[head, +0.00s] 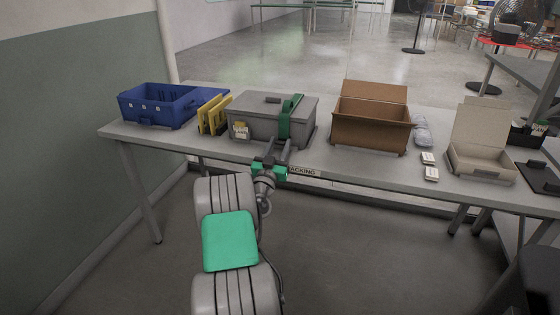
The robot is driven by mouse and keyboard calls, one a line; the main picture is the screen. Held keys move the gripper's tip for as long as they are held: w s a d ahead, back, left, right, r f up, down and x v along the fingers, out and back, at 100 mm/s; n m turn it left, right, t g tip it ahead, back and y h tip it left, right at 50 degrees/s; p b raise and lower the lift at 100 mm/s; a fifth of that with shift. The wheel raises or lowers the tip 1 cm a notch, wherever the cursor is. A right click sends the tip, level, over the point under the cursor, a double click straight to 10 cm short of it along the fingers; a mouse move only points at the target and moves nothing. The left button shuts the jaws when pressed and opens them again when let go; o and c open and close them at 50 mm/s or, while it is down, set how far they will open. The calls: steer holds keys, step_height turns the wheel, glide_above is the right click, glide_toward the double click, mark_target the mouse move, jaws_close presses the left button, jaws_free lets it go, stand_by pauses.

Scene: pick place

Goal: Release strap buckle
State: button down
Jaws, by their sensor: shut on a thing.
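A grey lidded case (257,121) sits on the table, left of its middle. A green strap (285,118) runs over the lid near the case's right end and down its front. My gripper (280,143) is at the case's front face, at the strap's lower end, and is shut on the strap's buckle area. The buckle itself is too small and too covered by the fingers to make out.
A blue bin (157,117) and yellow upright pieces (213,116) stand left of the case. An open cardboard box (369,132) stands to the right. Further right are small white boxes (431,174) and an open pale box (480,163) on the grey table (330,168).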

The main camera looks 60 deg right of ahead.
steer(key=shift+a+f+h+b, duration=0.1)
steer(key=shift+f+h+b, duration=0.25)
steer(key=shift+b, duration=0.55)
steer(key=shift+r, duration=0.3)
steer(key=c, duration=0.9)
jaws_free()
steer(key=shift+a+f, duration=0.25)
steer(key=b+v, duration=0.2)
steer(key=v, duration=0.5)
steer(key=shift+s+a+r, duration=0.1)
steer(key=shift+a, duration=0.05)
